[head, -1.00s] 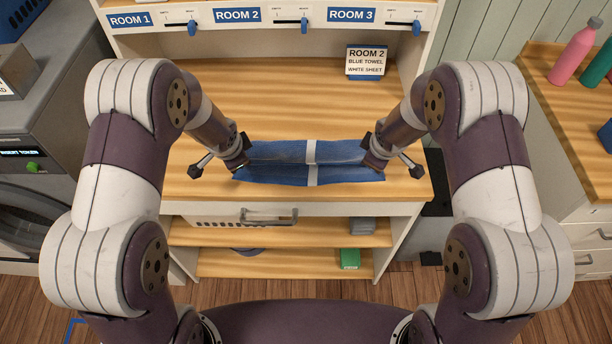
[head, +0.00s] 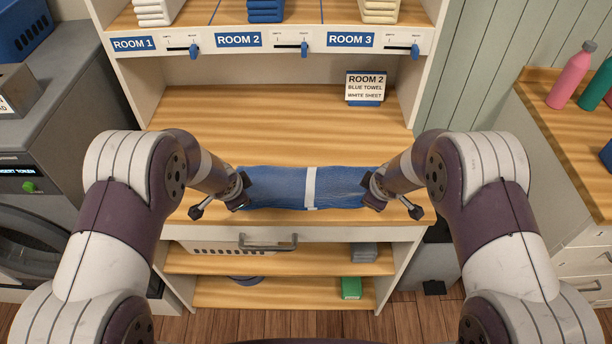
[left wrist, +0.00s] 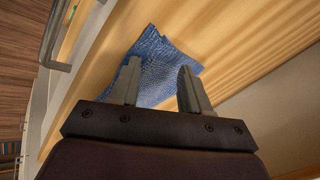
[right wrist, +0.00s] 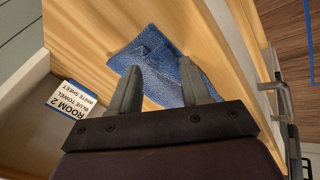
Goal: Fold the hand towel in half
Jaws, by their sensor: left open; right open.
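The blue hand towel (head: 270,188) with a white stripe lies on the wooden counter as a narrow band, its long side running left to right near the front edge. It looks doubled over. My left gripper (head: 240,204) is open at the towel's left end, and my right gripper (head: 374,203) is open at its right end. In the left wrist view the towel (left wrist: 160,75) shows between and beyond the open fingers (left wrist: 158,88). In the right wrist view the towel (right wrist: 155,65) shows likewise past the fingers (right wrist: 160,95). I cannot tell whether the fingertips touch the cloth.
A sign reading ROOM 2, blue towel, white sheet (head: 366,87) stands at the back right of the counter (head: 270,115). Shelves with folded linen are above. A drawer handle (head: 268,242) is below the front edge. The counter behind the towel is clear.

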